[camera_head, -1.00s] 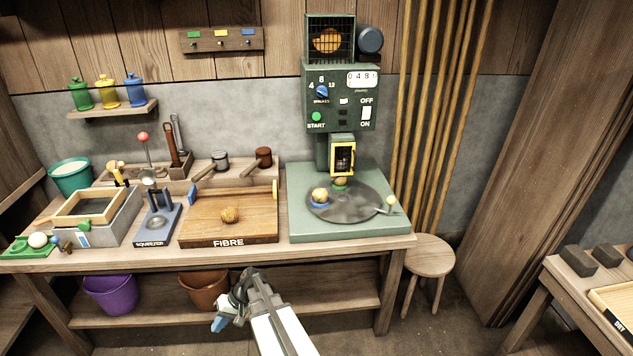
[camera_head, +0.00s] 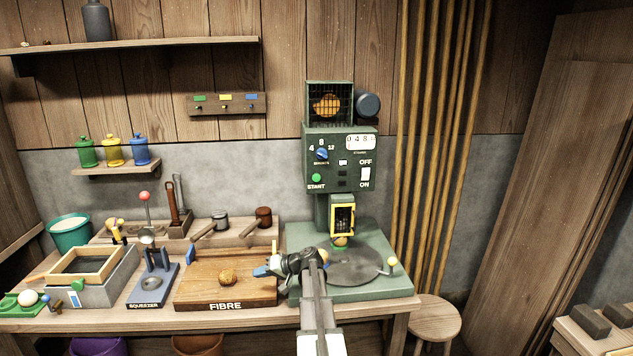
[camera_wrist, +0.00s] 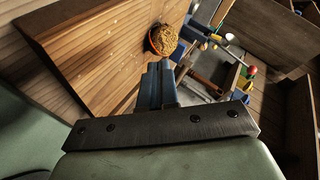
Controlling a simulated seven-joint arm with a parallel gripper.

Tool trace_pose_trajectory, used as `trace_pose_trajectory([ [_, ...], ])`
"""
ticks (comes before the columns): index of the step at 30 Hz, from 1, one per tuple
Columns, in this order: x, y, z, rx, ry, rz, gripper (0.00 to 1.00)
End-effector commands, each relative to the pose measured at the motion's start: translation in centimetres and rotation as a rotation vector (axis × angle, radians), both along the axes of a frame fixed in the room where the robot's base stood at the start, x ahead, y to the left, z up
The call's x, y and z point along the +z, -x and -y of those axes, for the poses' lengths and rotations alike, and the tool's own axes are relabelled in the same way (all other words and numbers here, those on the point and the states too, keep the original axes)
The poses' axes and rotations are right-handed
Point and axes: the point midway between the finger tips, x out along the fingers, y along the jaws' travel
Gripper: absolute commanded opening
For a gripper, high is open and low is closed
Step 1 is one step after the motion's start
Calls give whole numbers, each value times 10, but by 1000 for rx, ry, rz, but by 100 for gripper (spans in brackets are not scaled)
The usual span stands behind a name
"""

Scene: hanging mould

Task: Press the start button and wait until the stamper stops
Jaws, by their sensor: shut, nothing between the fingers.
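The green stamper machine (camera_head: 345,150) stands at the right end of the bench. Its round green start button (camera_head: 316,178) is on the lower left of the front panel, above the "START" label. A blue dial (camera_head: 322,153), a counter (camera_head: 360,142) and a white OFF/ON switch (camera_head: 365,174) share the panel. The yellow-framed stamper head (camera_head: 342,219) hangs over the grey turntable (camera_head: 358,270). A brown lump (camera_head: 340,241) sits under it. My gripper (camera_head: 262,271) is shut and empty, left of the turntable and below the button, pointing left. My arm hides part of the turntable.
The fibre board (camera_head: 205,290) with a brown ball (camera_head: 227,277) lies left of my gripper; the ball also shows in the wrist view (camera_wrist: 163,39). A squeezer (camera_head: 153,280) stands farther left. A knobbed handle (camera_head: 391,264) rises at the turntable's right. A stool (camera_head: 435,318) stands beside the bench.

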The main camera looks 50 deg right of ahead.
Motion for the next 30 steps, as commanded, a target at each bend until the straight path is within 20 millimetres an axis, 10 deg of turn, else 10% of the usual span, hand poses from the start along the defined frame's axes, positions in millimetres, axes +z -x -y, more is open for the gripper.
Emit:
trace_pose_trajectory([
  [18, 168, 46, 180, -197, 179, 281, 0],
  [30, 235, 80, 236, -267, 258, 375, 0],
])
